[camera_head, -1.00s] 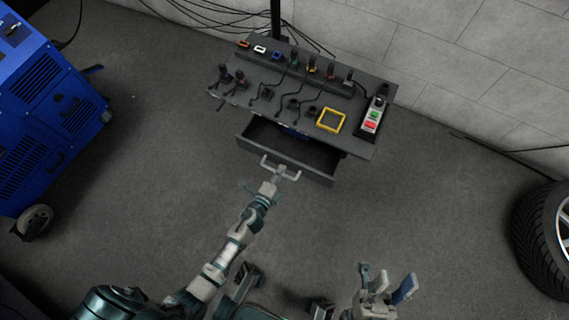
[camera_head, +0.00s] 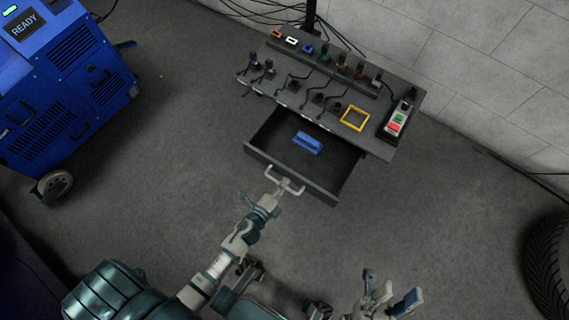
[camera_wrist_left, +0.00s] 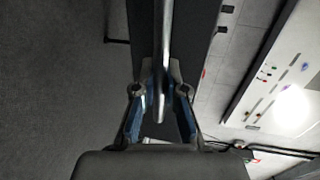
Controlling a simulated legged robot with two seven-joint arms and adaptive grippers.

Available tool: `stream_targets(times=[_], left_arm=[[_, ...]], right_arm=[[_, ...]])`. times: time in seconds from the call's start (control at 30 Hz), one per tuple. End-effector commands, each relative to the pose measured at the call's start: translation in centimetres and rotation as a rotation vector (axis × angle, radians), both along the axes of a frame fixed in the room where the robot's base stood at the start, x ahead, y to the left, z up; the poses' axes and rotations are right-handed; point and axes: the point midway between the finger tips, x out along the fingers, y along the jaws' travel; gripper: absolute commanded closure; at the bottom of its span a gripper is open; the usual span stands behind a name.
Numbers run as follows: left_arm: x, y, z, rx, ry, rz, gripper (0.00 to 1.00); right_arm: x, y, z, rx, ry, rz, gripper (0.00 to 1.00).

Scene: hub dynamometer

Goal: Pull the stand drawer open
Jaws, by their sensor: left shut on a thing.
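The stand drawer (camera_head: 262,159) is dark grey and stands well out from under the stand's top in the head view. A blue block-like object (camera_head: 307,143) lies inside it. My left gripper (camera_head: 282,187) is at the pale bar handle on the drawer's front. In the left wrist view the handle bar (camera_wrist_left: 161,105) runs between the two fingers of my left gripper (camera_wrist_left: 160,88), which is shut on it. My right gripper (camera_head: 378,295) is at the bottom of the head view, away from the stand, with its fingers apart and nothing between them.
The stand top (camera_head: 330,105) carries several small tools, a yellow square frame (camera_head: 355,118) and a button box (camera_head: 397,120). A blue machine (camera_head: 65,85) on wheels is at the left. A tire (camera_head: 547,262) is at the right. The floor between is clear.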

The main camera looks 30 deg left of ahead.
Motion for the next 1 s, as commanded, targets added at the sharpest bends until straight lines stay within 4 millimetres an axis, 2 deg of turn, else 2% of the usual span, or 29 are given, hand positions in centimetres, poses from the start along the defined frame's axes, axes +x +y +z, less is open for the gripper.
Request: stream_targets(times=[0.03, 0.13, 0.43, 0.53, 1.0], left_arm=[[-0.1, 0.6, -0.4, 0.007, 0.010, 0.012, 0.87], [-0.1, 0.5, -0.4, 0.005, 0.009, 0.010, 0.63], [-0.1, 0.1, -0.1, 0.004, 0.003, 0.004, 0.63], [-0.8, 0.1, 0.0, 0.003, 0.003, 0.004, 0.63], [-10.0, 0.7, 1.7, 0.002, 0.009, 0.008, 0.63]], right_arm=[[0.0, 0.0, -0.1, 0.001, 0.001, 0.000, 0.60], [0.0, 0.0, -0.1, 0.001, 0.003, -0.001, 0.60], [-0.1, -0.1, 0.1, 0.000, -0.001, -0.002, 0.60], [-0.3, -0.1, 0.1, 0.000, -0.002, -0.001, 0.60], [-0.2, 0.0, 0.1, 0.001, -0.001, -0.001, 0.60]])
